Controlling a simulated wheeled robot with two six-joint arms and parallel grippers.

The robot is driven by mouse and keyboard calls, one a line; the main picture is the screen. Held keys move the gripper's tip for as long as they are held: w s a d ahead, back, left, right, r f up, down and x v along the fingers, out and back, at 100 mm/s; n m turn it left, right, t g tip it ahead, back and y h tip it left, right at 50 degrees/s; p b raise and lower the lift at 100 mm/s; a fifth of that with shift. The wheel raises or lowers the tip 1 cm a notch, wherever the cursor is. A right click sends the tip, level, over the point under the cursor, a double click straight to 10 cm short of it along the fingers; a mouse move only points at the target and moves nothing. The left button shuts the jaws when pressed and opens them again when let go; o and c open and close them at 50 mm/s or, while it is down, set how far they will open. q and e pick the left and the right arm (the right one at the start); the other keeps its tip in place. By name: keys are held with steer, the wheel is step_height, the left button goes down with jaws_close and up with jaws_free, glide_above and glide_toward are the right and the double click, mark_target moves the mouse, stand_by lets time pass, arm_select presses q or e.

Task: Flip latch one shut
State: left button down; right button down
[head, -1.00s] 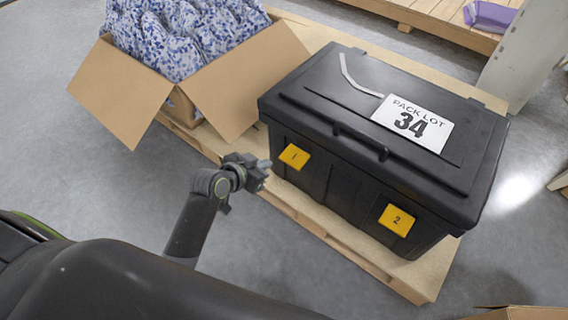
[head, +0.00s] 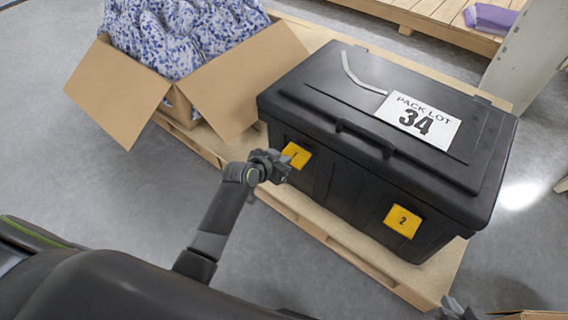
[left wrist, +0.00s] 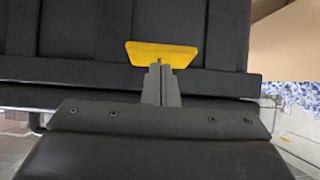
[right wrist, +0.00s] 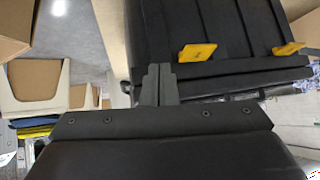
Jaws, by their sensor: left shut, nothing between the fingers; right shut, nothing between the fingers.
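Latch one, a yellow plate marked 1 (head: 297,155), is on the front face of the black lidded box (head: 330,190). It also shows in the left wrist view (left wrist: 165,50) and appears to stick out in the right wrist view (right wrist: 289,48). My left gripper (head: 284,168) is shut and empty at latch one's lower left. In the left wrist view its tips (left wrist: 160,68) overlap the plate's edge; I cannot tell whether they touch. Latch two (head: 402,221) sticks out in the right wrist view (right wrist: 197,52). My right gripper (right wrist: 160,70) is shut and empty, left of latch two there.
The box stands on a wooden pallet (head: 385,272), its lid down, with a handle (head: 365,138) and a "PACK LOT 34" label (head: 418,118). An open carton (head: 120,92) of blue-patterned bundles is at its left.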

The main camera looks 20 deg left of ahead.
arm_select(q)
steer(key=shift+w+f, duration=0.1)
steer(key=shift+f, duration=0.45)
arm_select(e)
steer(key=shift+w+d+r+t+h, duration=0.15)
steer(key=shift+w+d+r+t, duration=0.05)
steer(key=shift+w+r+t, duration=0.45)
steer(key=shift+w+d+r+t+h, duration=0.2)
steer(key=shift+w+r+t, duration=0.25)
steer(key=shift+w+r, duration=0.3)
steer(key=shift+w, duration=0.1)
